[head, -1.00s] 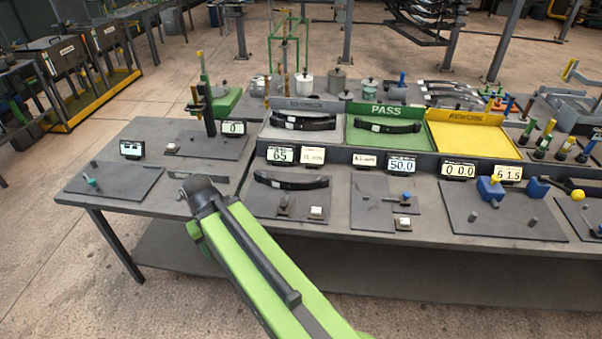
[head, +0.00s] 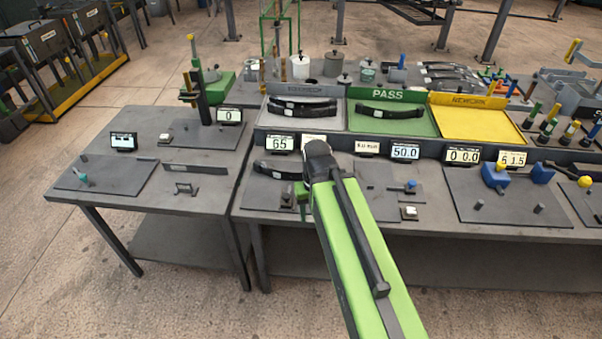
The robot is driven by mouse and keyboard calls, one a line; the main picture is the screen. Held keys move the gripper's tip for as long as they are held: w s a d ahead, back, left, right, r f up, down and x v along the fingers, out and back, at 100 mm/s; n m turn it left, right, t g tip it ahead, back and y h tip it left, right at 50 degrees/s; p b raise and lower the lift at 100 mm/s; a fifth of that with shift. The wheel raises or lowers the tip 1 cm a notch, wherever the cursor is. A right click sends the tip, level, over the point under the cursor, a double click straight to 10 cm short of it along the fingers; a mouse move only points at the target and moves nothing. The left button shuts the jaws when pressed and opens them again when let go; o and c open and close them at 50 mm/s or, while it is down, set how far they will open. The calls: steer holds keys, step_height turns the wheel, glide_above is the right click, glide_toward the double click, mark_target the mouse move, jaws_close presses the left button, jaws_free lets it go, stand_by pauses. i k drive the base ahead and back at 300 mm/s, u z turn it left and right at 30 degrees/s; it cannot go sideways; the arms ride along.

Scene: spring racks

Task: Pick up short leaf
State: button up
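Another dark leaf (head: 390,110) lies in the green PASS tray (head: 424,128). Several dark leaves (head: 302,106) lie in the grey tray left of it. I cannot tell by sight which one is the short leaf. My green arm reaches in from the bottom. Its dark joint is over the plate's right part, and a small green part of my gripper (head: 303,194) shows beside it. The fingers are hidden, so opening and contents cannot be told.
The yellow REWORK tray (head: 474,124) is empty. Readouts line the rack's front edge. A post stand (head: 203,100) rises on the left table. A small bracket (head: 186,188) and a flat grey strip (head: 195,168) lie there. Blue blocks (head: 495,175) stand at right.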

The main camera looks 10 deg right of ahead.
mark_target(258, 167)
steer(key=z, duration=0.05)
steer(key=k, duration=0.65)
steer(key=u, duration=0.3)
steer(key=i, duration=0.7)
steer(key=u, duration=0.95)
steer(key=i, duration=1)
steer(key=u, duration=0.05)
